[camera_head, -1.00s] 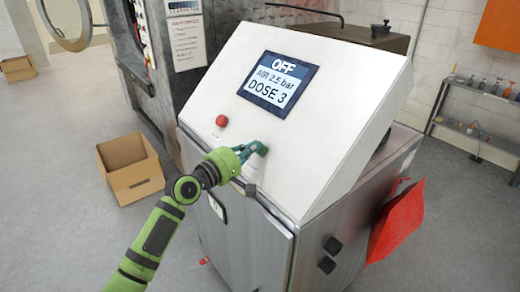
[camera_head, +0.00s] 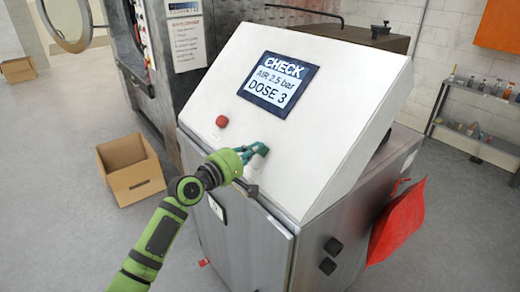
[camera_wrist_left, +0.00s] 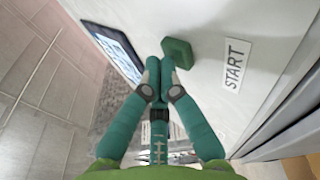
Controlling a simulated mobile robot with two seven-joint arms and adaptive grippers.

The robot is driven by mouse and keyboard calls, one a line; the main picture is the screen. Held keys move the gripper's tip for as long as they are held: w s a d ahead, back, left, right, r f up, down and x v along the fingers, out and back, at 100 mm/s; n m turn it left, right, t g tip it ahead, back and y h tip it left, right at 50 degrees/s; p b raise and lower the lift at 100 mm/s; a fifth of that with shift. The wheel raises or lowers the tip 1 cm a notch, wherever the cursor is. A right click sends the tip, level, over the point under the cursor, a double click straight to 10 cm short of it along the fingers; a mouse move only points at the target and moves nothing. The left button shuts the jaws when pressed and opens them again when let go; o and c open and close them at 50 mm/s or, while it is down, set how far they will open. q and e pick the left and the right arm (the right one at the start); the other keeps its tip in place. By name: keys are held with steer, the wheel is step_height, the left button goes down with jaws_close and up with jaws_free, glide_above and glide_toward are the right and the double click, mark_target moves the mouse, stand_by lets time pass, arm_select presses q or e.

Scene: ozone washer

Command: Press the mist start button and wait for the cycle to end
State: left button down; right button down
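The white sloped control panel (camera_head: 330,105) carries a display (camera_head: 278,80) that reads CHECK, AIR 2.5 bar, DOSE 3. A red button (camera_head: 222,121) sits at the panel's left. In the left wrist view a green button (camera_wrist_left: 178,52) stands beside a START label (camera_wrist_left: 234,65). My left gripper (camera_head: 252,153) is at the lower part of the panel. Its fingertips (camera_wrist_left: 160,72) are together with nothing between them, right at the green button's edge; I cannot tell whether they touch it. In the head view the fingers largely hide that button. My right gripper is out of view.
A large steel machine with an open round door (camera_head: 67,18) stands behind. An open cardboard box (camera_head: 132,168) lies on the floor at left.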

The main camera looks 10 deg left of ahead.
arm_select(q)
steer(key=shift+s+a+r+p, duration=0.25)
steer(key=shift+s+r+p, duration=0.15)
steer(key=shift+p, duration=0.3)
steer(key=shift+s+a+r, duration=0.15)
steer(key=shift+r+p, duration=0.2)
steer(key=shift+p, duration=0.15)
steer(key=s+a+r+p, duration=0.2)
steer(key=r+p, duration=0.1)
steer(key=shift+s+r, duration=0.1)
steer(key=shift+s, duration=0.25)
